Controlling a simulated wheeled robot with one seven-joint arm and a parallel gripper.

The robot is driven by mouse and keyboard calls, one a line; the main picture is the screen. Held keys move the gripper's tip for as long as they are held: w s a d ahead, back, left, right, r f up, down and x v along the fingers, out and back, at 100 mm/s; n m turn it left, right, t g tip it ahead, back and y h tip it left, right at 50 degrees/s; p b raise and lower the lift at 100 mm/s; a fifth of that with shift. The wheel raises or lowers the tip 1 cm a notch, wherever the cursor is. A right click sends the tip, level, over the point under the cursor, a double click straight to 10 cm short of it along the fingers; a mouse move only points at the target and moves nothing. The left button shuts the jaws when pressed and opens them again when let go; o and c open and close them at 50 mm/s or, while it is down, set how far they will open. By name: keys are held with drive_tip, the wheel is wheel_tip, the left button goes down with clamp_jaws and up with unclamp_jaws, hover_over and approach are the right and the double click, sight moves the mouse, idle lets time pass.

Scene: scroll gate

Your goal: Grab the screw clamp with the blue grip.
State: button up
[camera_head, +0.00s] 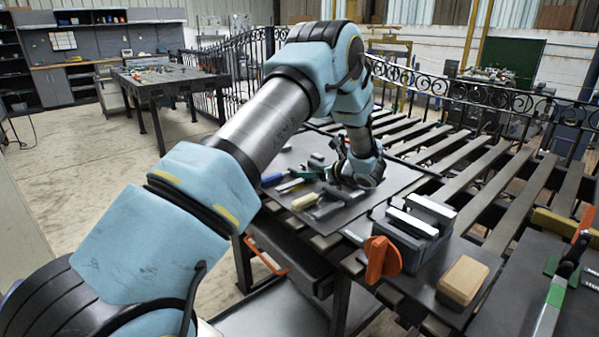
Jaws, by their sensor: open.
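A blue grip (272,180) shows at the left of a cluster of tools on the dark mat (385,192). It looks like the grip of the screw clamp, but the rest of that tool is small and mixed in with its neighbours. My gripper (324,170) is low over the same mat, to the right of the blue grip and apart from it. It is open, and my wrist and nearby tools hide part of it. I cannot tell whether its fingers are around any metal part of the clamp.
A yellow-handled tool (305,201) and a green piece (302,174) lie close to my gripper. A grey vise (415,222) with an orange clamp part (382,259) and a wooden block (462,280) stand at the right front. Slats (480,165) extend behind.

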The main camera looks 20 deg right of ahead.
sight(296, 176)
drive_tip(key=p+x, duration=0.3)
drive_tip(key=x, duration=0.1)
drive_tip(key=shift+w+a, duration=0.25)
drive_tip(key=shift+w, duration=0.05)
drive_tip(key=shift+w+a+f, duration=0.1)
drive_tip(key=shift+w+f, duration=0.15)
drive_tip(key=shift+w, duration=0.05)
clamp_jaws()
drive_tip(key=shift+r, duration=0.1)
idle(0.9)
